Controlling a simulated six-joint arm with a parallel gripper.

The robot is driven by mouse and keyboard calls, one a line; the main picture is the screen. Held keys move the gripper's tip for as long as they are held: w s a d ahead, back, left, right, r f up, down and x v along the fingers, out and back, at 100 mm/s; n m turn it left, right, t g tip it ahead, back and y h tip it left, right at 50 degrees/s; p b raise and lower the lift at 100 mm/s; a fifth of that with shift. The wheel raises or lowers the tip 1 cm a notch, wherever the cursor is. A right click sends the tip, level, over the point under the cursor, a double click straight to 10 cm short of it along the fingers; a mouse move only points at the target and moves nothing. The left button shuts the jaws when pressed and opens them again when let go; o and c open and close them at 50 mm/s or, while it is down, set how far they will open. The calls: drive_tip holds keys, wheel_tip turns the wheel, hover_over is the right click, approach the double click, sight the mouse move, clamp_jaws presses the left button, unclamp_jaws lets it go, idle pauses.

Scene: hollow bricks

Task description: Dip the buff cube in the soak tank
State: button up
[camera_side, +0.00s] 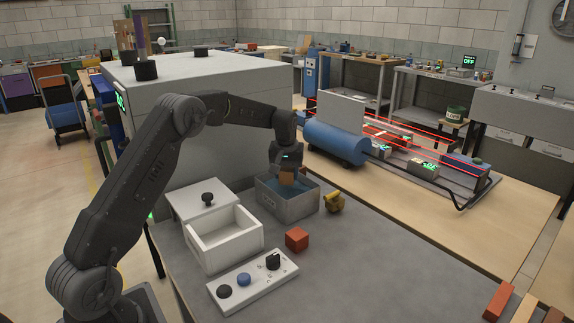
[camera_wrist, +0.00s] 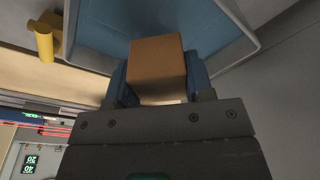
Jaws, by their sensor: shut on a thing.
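The buff cube (camera_wrist: 158,64) is held between the two fingers of my gripper (camera_wrist: 160,78) in the wrist view. In the side view my gripper (camera_side: 286,170) points down over the soak tank, with the buff cube (camera_side: 287,177) at its tip. The soak tank (camera_side: 290,207) is a grey open box with blue liquid inside. The blue liquid also shows behind the cube in the wrist view (camera_wrist: 100,25). The cube is at or just above the liquid; I cannot tell whether it touches it.
A red cube (camera_side: 297,239) and a yellow brass fitting (camera_side: 334,202) stand close to the tank. A white open box (camera_side: 225,243), a lid with a black knob (camera_side: 205,199) and a control panel (camera_side: 252,285) lie left and in front.

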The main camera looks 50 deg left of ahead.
drive_tip(key=shift+f, duration=3.85)
drive_tip(key=shift+r, duration=6.05)
